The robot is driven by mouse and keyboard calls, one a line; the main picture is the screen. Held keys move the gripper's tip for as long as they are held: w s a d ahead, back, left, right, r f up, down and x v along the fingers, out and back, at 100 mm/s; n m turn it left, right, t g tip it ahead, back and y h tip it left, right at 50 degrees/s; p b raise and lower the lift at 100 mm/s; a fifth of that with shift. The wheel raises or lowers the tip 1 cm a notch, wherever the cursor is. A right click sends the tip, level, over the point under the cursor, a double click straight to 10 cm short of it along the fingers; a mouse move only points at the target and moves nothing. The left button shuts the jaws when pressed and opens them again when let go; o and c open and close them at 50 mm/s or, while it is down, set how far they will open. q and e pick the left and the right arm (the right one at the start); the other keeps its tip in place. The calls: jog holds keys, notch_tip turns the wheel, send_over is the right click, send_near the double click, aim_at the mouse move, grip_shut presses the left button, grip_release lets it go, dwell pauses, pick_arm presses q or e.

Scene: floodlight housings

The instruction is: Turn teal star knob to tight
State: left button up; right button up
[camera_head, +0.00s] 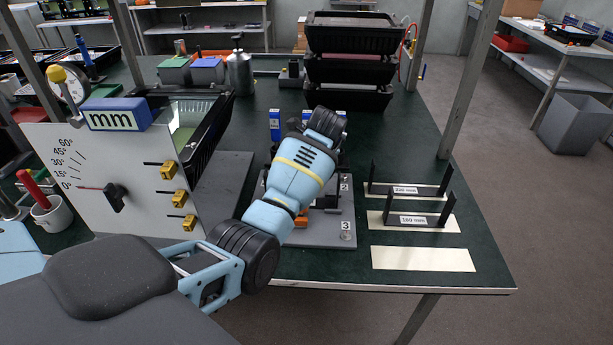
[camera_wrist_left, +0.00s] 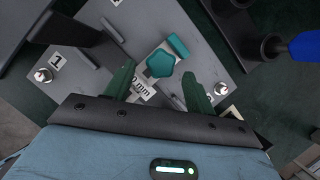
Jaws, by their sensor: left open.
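The teal star knob (camera_wrist_left: 160,62) shows in the left wrist view on a light plate marked with "mm". A teal bar-shaped piece (camera_wrist_left: 178,46) sits just beyond it. My left gripper (camera_wrist_left: 160,78) is open, its dark green fingers on either side of the near part of the knob in the picture. I cannot tell whether they touch it. The grey fixture plate (camera_wrist_left: 90,75) lies around and below, with a "1" label and a screw at its left. In the head view my left arm covers the knob; the plate's front (camera_head: 325,238) shows a "3". My right gripper is not in view.
A white gauge board (camera_head: 110,190) with an angle scale stands left of the plate. Two black brackets marked "220 mm" (camera_head: 405,189) and "180 mm" (camera_head: 412,220) stand at right. A blue-handled tool (camera_wrist_left: 303,46) is near the plate. Black trays (camera_head: 350,65) are stacked behind.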

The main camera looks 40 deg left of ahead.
pick_arm(q)
jog(key=shift+w+a+f, duration=0.1)
jog(key=shift+a+f, duration=0.15)
jog(key=shift+f, duration=0.55)
jog(key=shift+c, duration=0.3)
jog(key=c, duration=0.9)
